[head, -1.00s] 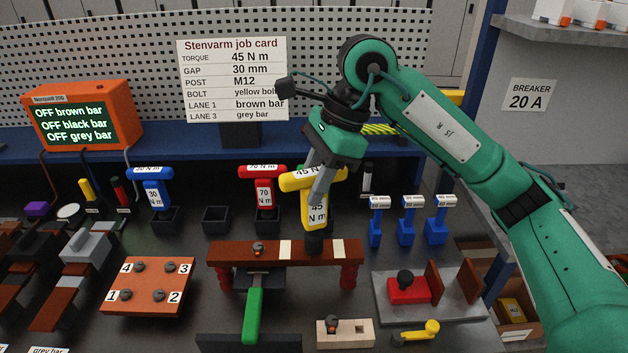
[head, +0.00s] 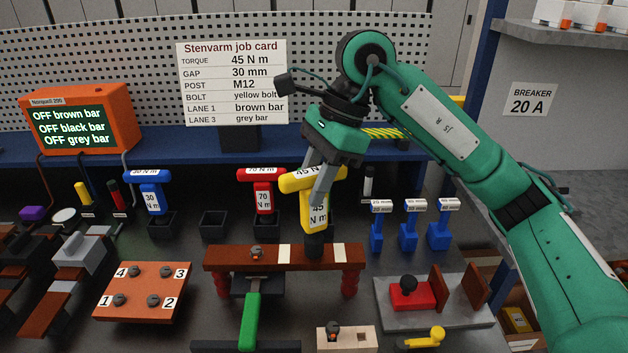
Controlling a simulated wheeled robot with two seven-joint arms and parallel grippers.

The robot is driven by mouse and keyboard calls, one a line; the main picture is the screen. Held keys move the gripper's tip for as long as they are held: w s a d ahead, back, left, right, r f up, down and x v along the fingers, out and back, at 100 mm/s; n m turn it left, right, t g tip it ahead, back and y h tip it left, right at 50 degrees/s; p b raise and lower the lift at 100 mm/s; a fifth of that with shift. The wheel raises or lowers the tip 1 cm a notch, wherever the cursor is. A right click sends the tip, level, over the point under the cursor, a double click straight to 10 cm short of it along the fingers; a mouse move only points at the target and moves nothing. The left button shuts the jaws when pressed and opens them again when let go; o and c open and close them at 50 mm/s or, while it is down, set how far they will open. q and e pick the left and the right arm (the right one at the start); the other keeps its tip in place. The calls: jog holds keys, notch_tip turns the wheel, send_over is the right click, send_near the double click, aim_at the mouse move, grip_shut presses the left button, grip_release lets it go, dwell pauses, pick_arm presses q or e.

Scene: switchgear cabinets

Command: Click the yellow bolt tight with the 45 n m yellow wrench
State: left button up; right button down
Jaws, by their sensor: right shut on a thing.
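The yellow 45 N m wrench (head: 309,213) stands upright with its dark socket down on the brown bar of a small stand (head: 228,258), between two white marks. My right gripper (head: 321,186) is shut on the wrench just below its yellow crosspiece. No yellow bolt head shows; whatever is under the socket is hidden by it. A dark bolt (head: 256,251) sits on the same bar, left of the wrench. The job card (head: 232,84) reads 45 N m and yellow bolt. My left gripper is not in view.
A blue 30 N m wrench (head: 152,194) and a red 70 N m wrench (head: 264,192) stand in holders behind, beside an empty holder (head: 213,224). Small blue tools (head: 408,230) stand to the right. A green handle (head: 251,320) juts forward below the bar.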

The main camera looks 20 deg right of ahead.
jog(key=shift+r, duration=0.15)
jog(key=shift+r+p, duration=1.45)
jog(key=shift+r, duration=0.95)
